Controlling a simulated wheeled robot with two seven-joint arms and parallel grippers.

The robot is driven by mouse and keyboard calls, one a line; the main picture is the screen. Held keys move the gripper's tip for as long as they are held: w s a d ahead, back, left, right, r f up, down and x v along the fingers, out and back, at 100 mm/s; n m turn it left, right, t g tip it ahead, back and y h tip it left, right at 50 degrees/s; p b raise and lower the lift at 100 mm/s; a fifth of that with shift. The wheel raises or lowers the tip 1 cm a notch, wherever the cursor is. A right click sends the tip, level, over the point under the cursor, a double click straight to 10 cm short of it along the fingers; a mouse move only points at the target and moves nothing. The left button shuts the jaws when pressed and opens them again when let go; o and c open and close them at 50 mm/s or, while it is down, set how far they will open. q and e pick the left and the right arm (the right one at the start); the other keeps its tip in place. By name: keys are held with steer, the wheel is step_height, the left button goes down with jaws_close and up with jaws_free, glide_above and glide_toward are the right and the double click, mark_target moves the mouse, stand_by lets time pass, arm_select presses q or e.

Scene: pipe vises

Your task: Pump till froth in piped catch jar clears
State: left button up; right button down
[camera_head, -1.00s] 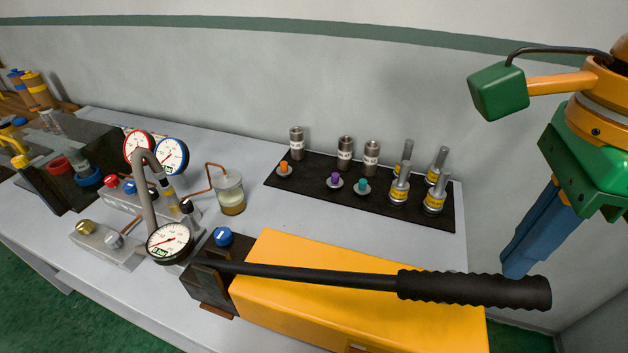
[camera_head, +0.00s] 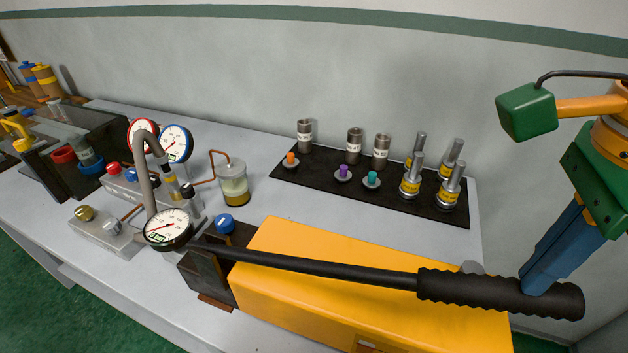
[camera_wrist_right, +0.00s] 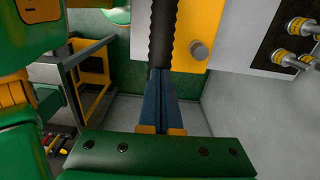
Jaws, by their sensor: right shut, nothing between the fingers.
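The catch jar (camera_head: 234,188) is a small clear jar with a copper pipe into its lid. It holds yellowish liquid low down with a pale, cloudy layer above. The yellow pump (camera_head: 300,270) has a long black handle with a ribbed grip (camera_head: 455,287), slanting slightly down to the right. My right gripper (camera_head: 535,288) is shut and empty, its blue fingertips against the top of the grip near its end. In the right wrist view, the shut fingers (camera_wrist_right: 167,80) point at the grip (camera_wrist_right: 163,40). Exact contact is hard to tell. My left gripper is out of view.
A dial gauge (camera_head: 168,228) and hose stand by the pump head, with two more gauges behind. A blue-topped knob (camera_head: 225,223) sits beside them. A black mat (camera_head: 330,190) holds several metal fittings and coloured plugs. Dark vises stand at the far left.

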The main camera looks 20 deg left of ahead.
mark_target(524, 305)
steer(key=shift+d+f+b, duration=0.2)
steer(key=shift+f+b, duration=0.2)
steer(key=shift+f, duration=0.5)
steer(key=f+b, duration=0.2)
steer(key=d+f+b, duration=0.1)
steer(key=f+b, duration=0.1)
steer(key=shift+f, duration=0.25)
steer(key=shift+r, duration=0.1)
steer(key=f+b, duration=0.3)
steer(key=f, duration=0.1)
steer(key=shift+d+f+b, duration=0.2)
steer(key=shift+f+b, duration=0.15)
steer(key=shift+s, duration=0.1)
